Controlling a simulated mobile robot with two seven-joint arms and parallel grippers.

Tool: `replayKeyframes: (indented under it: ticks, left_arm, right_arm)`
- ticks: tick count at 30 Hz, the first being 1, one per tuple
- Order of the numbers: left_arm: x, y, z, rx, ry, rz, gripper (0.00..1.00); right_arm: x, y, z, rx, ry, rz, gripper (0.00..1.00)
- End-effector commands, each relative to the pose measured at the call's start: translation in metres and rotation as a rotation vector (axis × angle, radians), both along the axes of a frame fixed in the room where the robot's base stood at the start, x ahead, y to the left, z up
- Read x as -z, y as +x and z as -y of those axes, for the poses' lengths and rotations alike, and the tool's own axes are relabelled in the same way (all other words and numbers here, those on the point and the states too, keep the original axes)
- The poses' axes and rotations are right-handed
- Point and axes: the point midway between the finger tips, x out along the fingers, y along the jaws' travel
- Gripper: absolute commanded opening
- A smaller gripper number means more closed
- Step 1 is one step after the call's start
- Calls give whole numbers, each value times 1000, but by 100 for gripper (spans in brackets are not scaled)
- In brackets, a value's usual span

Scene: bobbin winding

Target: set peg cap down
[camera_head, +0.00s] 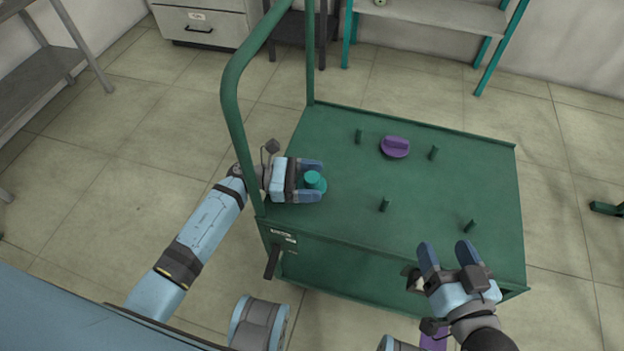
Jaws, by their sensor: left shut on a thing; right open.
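A teal peg cap (314,179) with a round knob and a wider base sits between the fingers of my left gripper (320,182). The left gripper is shut on it, over the left part of the green cart top (330,135). I cannot tell whether the cap touches the cart top. A purple cap (396,146) with a raised bar lies on the cart top towards the back. My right gripper (444,250) is open and empty, over the cart's front right edge.
Several short green pegs stand on the cart top, such as one at the back (359,136) and one in the middle (384,204). The cart's green handle frame (235,110) rises beside my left arm. Something purple (434,335) shows partly below my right gripper.

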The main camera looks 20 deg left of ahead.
Motion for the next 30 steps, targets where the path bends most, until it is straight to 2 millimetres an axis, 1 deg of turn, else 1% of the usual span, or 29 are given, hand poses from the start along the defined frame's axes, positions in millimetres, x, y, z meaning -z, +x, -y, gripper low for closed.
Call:
replayKeyframes:
  ticks: [1,16,17,18,26,30]
  left_arm:
    - [5,-1,0,-1,3,-5,42]
    - [15,-3,0,0,8,-11,42]
    - [15,-3,0,0,9,-11,77]
    - [15,-3,0,0,9,-11,83]
    - [16,-4,1,1,9,-13,83]
    - [10,-4,1,1,8,-12,83]
  right_arm:
    - [0,0,0,-1,3,6,66]
    - [-18,6,-3,-8,33,78,66]
    - [-18,7,-3,-8,33,78,66]
    - [-18,7,-3,-8,32,79,66]
    - [-16,5,-3,-9,31,71,66]
    - [-17,4,-2,-8,18,53,66]
